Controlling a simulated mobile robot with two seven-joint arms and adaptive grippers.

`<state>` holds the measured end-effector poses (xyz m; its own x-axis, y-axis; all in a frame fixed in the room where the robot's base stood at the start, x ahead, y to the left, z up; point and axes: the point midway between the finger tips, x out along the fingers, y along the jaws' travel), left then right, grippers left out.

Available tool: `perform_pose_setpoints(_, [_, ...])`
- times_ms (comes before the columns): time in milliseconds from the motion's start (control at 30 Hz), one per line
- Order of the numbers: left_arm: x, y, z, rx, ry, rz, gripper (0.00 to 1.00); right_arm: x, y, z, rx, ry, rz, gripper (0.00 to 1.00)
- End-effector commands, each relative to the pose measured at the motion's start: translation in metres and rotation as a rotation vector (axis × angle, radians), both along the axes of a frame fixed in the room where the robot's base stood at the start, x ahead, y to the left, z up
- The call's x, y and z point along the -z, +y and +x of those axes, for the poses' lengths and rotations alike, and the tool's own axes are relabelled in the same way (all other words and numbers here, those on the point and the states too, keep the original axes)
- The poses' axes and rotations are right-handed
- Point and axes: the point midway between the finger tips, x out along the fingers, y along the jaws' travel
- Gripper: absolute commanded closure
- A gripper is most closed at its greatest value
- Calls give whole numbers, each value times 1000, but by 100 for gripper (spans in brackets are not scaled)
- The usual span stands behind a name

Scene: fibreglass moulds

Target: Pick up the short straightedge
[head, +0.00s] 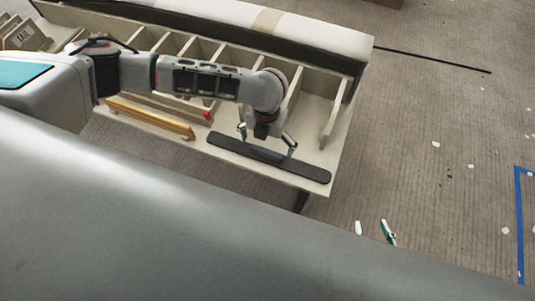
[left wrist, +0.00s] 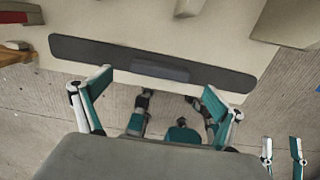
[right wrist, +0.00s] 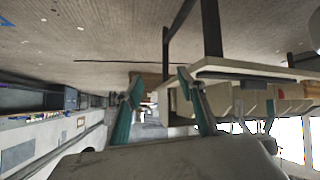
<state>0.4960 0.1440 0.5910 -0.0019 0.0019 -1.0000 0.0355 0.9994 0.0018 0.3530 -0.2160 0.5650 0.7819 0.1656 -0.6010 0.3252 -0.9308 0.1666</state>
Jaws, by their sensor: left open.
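The short straightedge, a dark grey flat bar with rounded ends (head: 308,172) and a raised grip along its middle, lies near the front edge of the pale bench. It also shows in the left wrist view (left wrist: 90,50), with its raised grip (left wrist: 160,69) between the fingers' lines. My left gripper (head: 267,139) is open and empty just over the bar, its fingers spread along the bar's length. I cannot tell whether a fingertip touches it. My right gripper (head: 376,232) is open and empty, low in front of the bench. It shows in the right wrist view (right wrist: 160,88).
The pale bench (head: 312,184) has upright dividers behind the bar. A yellow-brown wooden bar (head: 150,118) lies to the left, beside a piece with a red end (head: 208,115). A grey curved surface (head: 150,220) fills the foreground. Open floor lies to the right.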

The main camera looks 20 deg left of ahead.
Motion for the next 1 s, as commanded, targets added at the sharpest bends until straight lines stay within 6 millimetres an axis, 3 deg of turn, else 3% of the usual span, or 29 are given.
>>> perform_pose_setpoints(300, [45,-1,-3,-1,7,-1,4,4,2,3,-10,-9,3,60])
perform_pose_setpoints(600, [48,-2,0,-1,-2,-2,4,-9,4,15,-18,-39,5,60])
perform_pose_setpoints(800, [48,-2,0,-1,-2,-2,54,-5,5,10,-18,-29,4,60])
perform_pose_setpoints(1000, [48,-2,0,-1,-2,-2,54,-4,6,9,-13,-25,9,60])
